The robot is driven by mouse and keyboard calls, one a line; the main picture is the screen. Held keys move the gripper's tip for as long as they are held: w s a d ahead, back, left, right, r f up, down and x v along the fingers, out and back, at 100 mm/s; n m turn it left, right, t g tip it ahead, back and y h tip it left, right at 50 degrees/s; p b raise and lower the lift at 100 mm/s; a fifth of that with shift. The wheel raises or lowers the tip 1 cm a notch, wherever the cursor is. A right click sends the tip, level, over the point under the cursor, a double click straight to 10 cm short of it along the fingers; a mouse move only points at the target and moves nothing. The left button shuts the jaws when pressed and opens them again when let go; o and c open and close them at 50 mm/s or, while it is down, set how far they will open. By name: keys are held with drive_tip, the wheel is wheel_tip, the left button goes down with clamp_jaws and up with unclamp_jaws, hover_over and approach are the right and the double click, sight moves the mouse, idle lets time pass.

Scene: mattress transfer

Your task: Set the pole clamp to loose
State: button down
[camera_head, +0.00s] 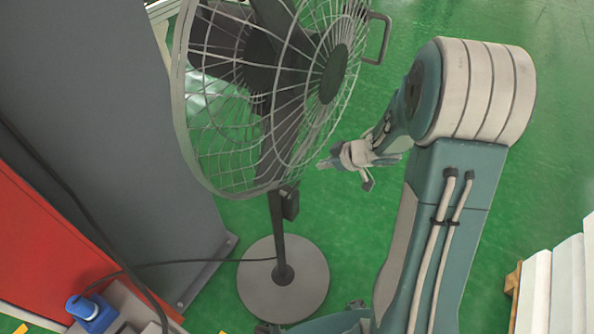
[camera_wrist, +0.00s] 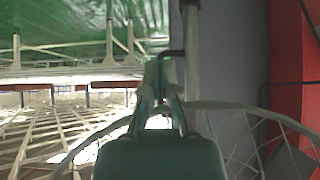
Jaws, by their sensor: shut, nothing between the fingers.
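A large pedestal fan (camera_head: 333,75) with a wire cage stands on a dark pole (camera_head: 278,235) and a round grey base (camera_head: 283,290). A small dark block (camera_head: 290,205) sits on the pole just under the cage; I cannot tell whether it is the pole clamp or how it is set. My gripper (camera_head: 324,163) is shut and empty, to the right of the cage's lower edge, up and right of the block. In the wrist view my gripper (camera_wrist: 162,72) appears beside an upright bar (camera_wrist: 190,50) with a small dark piece; contact cannot be told.
A grey panel (camera_head: 90,90) and a red cabinet (camera_head: 45,250) stand on the left. A black cable runs from there to the fan base. A blue object (camera_head: 92,312) lies at lower left. White stacked slabs (camera_head: 565,285) are at lower right.

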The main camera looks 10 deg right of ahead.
drive_tip(key=shift+f, duration=0.1)
idle(0.3)
hover_over(293, 189)
drive_tip(key=w+d, duration=0.1)
drive_tip(key=d, duration=0.2)
wheel_tip(293, 189, down, 7)
drive_tip(key=f, duration=0.4)
drive_tip(key=shift+w+a, duration=0.2)
drive_tip(key=shift+a, duration=0.05)
drive_tip(key=shift+a+f, duration=0.1)
drive_tip(key=shift+a, duration=0.1)
